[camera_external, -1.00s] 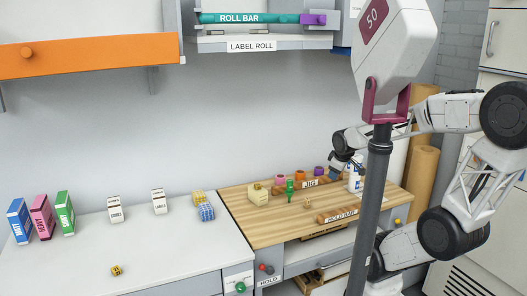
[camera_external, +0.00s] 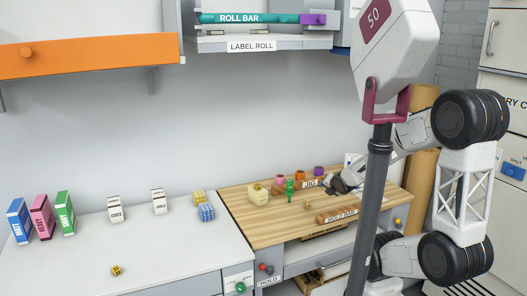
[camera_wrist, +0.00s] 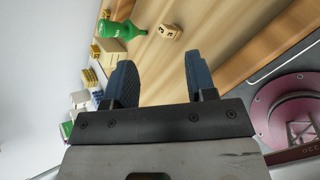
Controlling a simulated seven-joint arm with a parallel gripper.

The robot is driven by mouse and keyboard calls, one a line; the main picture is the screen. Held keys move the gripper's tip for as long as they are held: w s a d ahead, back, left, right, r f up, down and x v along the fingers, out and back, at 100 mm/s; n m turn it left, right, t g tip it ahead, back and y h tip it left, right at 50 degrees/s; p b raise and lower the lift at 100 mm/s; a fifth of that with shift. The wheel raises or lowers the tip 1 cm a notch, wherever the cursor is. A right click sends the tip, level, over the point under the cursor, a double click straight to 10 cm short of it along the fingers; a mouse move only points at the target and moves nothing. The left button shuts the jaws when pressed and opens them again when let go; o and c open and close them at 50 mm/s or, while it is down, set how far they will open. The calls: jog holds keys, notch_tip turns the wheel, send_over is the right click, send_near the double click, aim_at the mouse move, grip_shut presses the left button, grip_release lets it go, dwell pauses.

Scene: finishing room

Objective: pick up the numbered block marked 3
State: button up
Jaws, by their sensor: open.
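A small yellow block (camera_external: 117,271) lies on the white counter (camera_external: 170,245).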

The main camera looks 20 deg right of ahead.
aim_at(311, 203)
jog(key=f+n, duration=0.2)
jog(key=n, duration=0.1)
jog(key=w+f+n+t+y, duration=0.1)
jog(key=f+n, duration=0.1)
jog(key=n, duration=0.1)
jog(key=a+f+n+t+y, duration=0.1)
jog(key=f+n, duration=0.2)
jog(key=shift+w+n, duration=0.15)
jog(key=shift+n, duration=0.15)
jog(key=shift+a+f+n+t, duration=0.15)
jog(key=shift+f+n+t, duration=0.4)
jog(key=shift+n, duration=0.35)
jog(key=shift+w+f, duration=0.1)
jog(key=shift+x, duration=3.3)
jog(key=shift+w+a, duration=0.1)
jog(key=shift+w, duration=0.05)
jog(key=shift+x, duration=2.5)
grip_shut()
